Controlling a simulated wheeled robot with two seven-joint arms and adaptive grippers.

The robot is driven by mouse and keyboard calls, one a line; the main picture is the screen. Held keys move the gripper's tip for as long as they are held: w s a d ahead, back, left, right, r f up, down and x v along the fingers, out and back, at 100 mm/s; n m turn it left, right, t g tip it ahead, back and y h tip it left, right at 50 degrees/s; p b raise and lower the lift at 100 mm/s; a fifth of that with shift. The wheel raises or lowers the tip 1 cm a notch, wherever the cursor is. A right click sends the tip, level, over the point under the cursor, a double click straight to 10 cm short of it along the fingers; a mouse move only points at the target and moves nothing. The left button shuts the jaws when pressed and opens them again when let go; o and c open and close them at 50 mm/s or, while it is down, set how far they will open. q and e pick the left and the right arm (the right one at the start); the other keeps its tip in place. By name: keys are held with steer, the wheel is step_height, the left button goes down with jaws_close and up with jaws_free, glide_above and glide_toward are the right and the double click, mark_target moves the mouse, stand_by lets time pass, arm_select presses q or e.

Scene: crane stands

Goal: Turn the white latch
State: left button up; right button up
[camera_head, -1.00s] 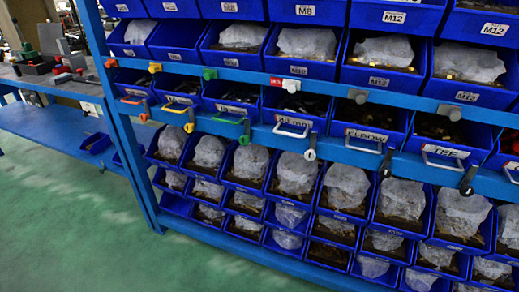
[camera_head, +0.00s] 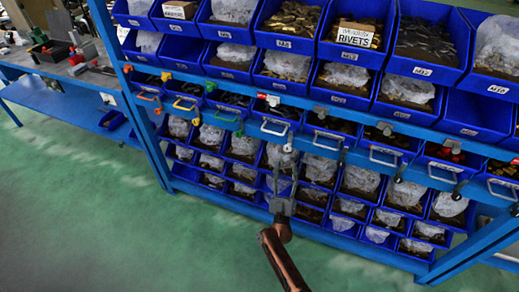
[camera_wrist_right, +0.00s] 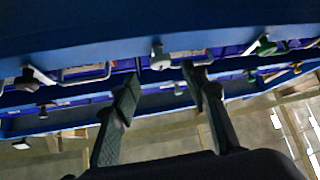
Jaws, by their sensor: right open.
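The white latch (camera_head: 288,142) hangs from the lower blue rail of the shelf in the head view, just beyond my right gripper. My right gripper (camera_head: 284,158) is reaching up to it from below, with its fingers apart. In the right wrist view the white latch (camera_wrist_right: 160,58) shows on the blue rail, between and beyond the two open fingertips (camera_wrist_right: 162,80). Nothing is held, and I cannot tell whether a finger touches the latch. My left gripper is not in view.
A green latch (camera_wrist_right: 265,46) sits along the same rail in the wrist view. Wire handles (camera_head: 274,128) stick out near the latch. Blue bins (camera_head: 317,168) of bagged parts fill the rows below. The green floor (camera_head: 110,210) before the shelf is clear.

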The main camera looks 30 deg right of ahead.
mark_target(287, 150)
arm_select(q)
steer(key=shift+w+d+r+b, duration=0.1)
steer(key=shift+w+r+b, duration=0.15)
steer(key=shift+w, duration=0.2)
arm_select(e)
steer(key=x, duration=0.8)
steer(key=shift+w+r, duration=0.1)
steer(key=shift+r, duration=0.15)
steer(key=shift+c, duration=0.5)
jaws_close()
